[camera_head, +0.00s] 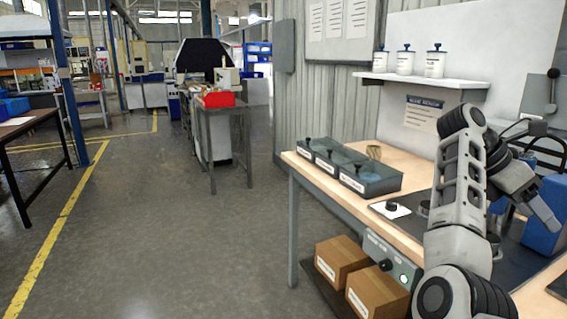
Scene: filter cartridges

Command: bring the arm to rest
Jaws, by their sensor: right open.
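My right arm rises from the bottom right, bends at the top and comes down over the workbench (398,232). My right gripper (548,216) is at the far right, pointing down and to the right, close in the picture to a blue box (546,232). It is open, and I see nothing held in it, though its fingertips are small and partly merged with the background. My left gripper is not in view.
A white piece with a black knob (390,208) lies nearer. White canisters (404,62) stand on a wall shelf (425,80). Cardboard boxes (341,259) sit below.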

